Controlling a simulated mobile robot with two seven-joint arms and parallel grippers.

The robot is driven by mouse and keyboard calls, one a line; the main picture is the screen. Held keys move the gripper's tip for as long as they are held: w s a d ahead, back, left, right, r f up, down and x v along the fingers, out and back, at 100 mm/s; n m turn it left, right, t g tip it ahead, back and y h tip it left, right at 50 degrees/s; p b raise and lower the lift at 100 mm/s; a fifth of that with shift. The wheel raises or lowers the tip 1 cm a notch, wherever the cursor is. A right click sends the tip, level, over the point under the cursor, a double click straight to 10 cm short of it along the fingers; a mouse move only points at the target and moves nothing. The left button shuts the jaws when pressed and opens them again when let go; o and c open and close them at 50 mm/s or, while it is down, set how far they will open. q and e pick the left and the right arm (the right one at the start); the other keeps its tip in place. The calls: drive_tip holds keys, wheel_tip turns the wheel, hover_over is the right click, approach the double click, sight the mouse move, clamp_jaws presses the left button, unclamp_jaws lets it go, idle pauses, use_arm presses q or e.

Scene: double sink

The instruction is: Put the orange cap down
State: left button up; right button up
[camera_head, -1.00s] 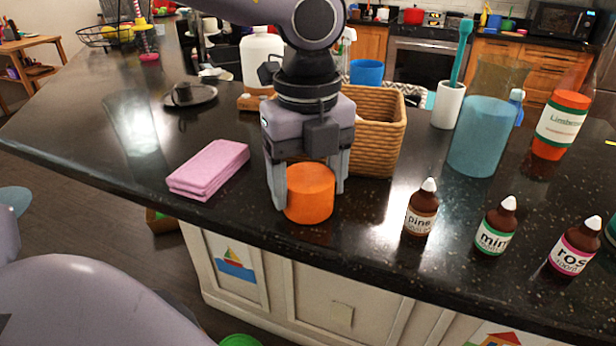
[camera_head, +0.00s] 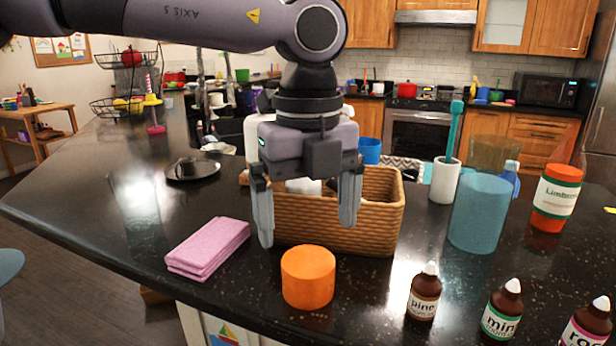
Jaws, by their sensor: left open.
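The orange cap (camera_head: 308,277) stands upright on the dark countertop (camera_head: 130,222) near its front edge, in the head view. My left gripper (camera_head: 306,236) is open and empty. Its two fingers hang above and behind the cap, apart from it and in front of the wicker basket. The cap's top and front are fully in view. My right gripper is not in view.
The wicker basket (camera_head: 371,211) stands behind the cap. A folded pink cloth (camera_head: 208,248) lies to the left. Brown bottles, one labelled pine (camera_head: 424,293), stand to the right. The counter at far left is clear.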

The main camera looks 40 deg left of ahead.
sight(308, 261)
use_arm(q)
wheel_tip(308, 261, up, 5)
drive_tip(key=shift+f, duration=0.1)
idle(0.7)
